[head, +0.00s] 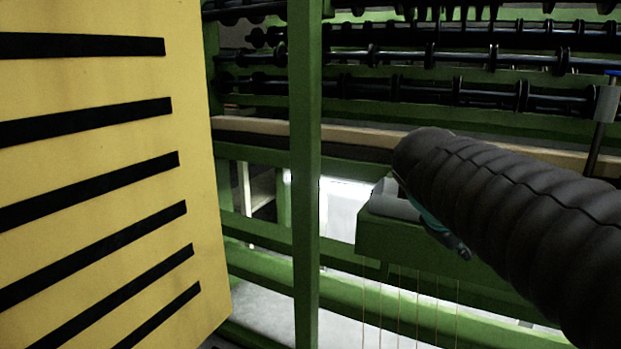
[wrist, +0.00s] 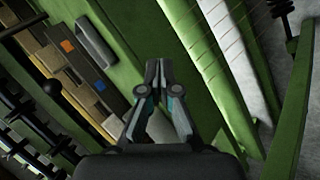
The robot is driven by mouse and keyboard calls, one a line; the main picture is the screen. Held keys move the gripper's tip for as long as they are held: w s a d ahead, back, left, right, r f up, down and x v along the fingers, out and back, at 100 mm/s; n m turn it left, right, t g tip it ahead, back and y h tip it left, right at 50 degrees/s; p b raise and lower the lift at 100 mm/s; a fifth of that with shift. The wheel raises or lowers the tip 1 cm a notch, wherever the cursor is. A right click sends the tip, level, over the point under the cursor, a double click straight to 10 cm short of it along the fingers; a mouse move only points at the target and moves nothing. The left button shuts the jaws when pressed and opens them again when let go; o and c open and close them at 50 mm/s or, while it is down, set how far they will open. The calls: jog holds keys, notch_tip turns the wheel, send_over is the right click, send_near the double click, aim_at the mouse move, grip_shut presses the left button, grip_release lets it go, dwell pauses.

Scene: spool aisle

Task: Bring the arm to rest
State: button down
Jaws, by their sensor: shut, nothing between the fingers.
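My gripper (wrist: 156,72) shows in the wrist view with its two fingertips together and nothing between them. It points toward a green beam of the machine frame (wrist: 125,25), whose distance from the fingertips I cannot tell. In the head view my arm, in a dark ribbed sleeve, reaches in from the right edge and hides most of the gripper.
A yellow panel with black slots (head: 110,190) fills the left of the head view. A green upright post (head: 305,180) stands right of it. Rows of black rollers (head: 440,55) run along the back. Thin threads (head: 400,310) hang below a green box (head: 385,236).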

jog(key=s+a+f+m+y+p, duration=0.4)
jog(key=s+a+f, duration=0.5)
jog(key=s, duration=0.5)
jog(key=f+y, duration=0.1)
jog(key=y, duration=0.1)
jog(key=shift+f+m+t+y, duration=0.2)
jog(key=shift+m+t+y, duration=0.1)
jog(key=shift+m, duration=0.1)
jog(key=shift+w, duration=0.1)
